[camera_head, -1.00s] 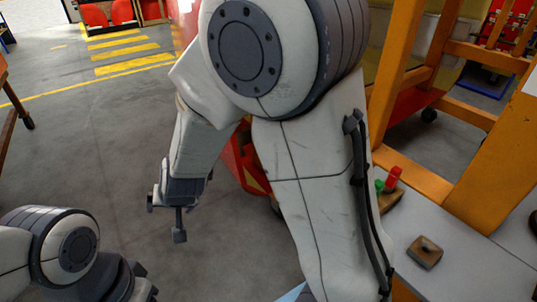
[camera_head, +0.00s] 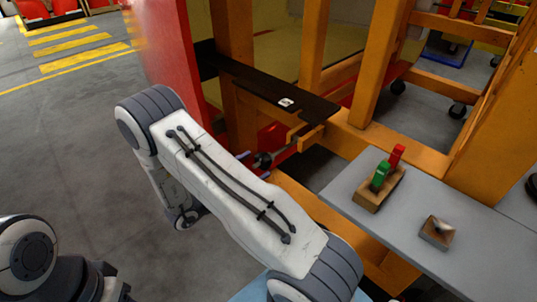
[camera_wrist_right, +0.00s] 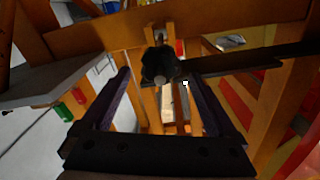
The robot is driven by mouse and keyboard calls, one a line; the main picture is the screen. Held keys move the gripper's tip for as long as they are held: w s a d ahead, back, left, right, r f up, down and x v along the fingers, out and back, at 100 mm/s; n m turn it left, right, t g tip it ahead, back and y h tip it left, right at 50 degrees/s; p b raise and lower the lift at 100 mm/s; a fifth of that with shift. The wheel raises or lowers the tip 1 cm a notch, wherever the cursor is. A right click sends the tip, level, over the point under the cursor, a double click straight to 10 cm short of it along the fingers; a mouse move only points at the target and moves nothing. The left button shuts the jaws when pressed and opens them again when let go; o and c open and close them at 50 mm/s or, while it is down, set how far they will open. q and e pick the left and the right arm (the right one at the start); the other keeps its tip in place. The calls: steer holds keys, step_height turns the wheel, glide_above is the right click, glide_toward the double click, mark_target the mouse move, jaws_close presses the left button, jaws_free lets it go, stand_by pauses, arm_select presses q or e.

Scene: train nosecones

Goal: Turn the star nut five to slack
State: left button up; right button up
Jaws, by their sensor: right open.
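The star nut (camera_wrist_right: 158,66) is a dark lobed knob in the right wrist view, in front of the orange frame. In the head view a dark knob (camera_head: 263,159) that looks like it shows on a rod by the frame, just past my forearm. My right gripper (camera_wrist_right: 159,77) is open, its two dark fingers on either side of the nut in the picture. I cannot tell whether they touch it. In the head view my arm hides most of that gripper. My left gripper (camera_head: 112,285) is at the lower left, its jaws unclear.
A black plate (camera_head: 270,88) with a white mark juts out above the knob. The orange frame (camera_head: 375,70) stands behind. A grey table (camera_head: 400,215) at right holds a block with green and red pegs (camera_head: 381,180) and a small wooden block (camera_head: 436,232). A red panel (camera_head: 170,65) stands left.

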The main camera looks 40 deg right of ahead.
mark_target(270, 154)
steer(key=d+p, duration=0.1)
steer(key=d, duration=0.6)
steer(key=shift+w+d, duration=0.1)
steer(key=shift+w, duration=0.1)
steer(key=c, duration=1.4)
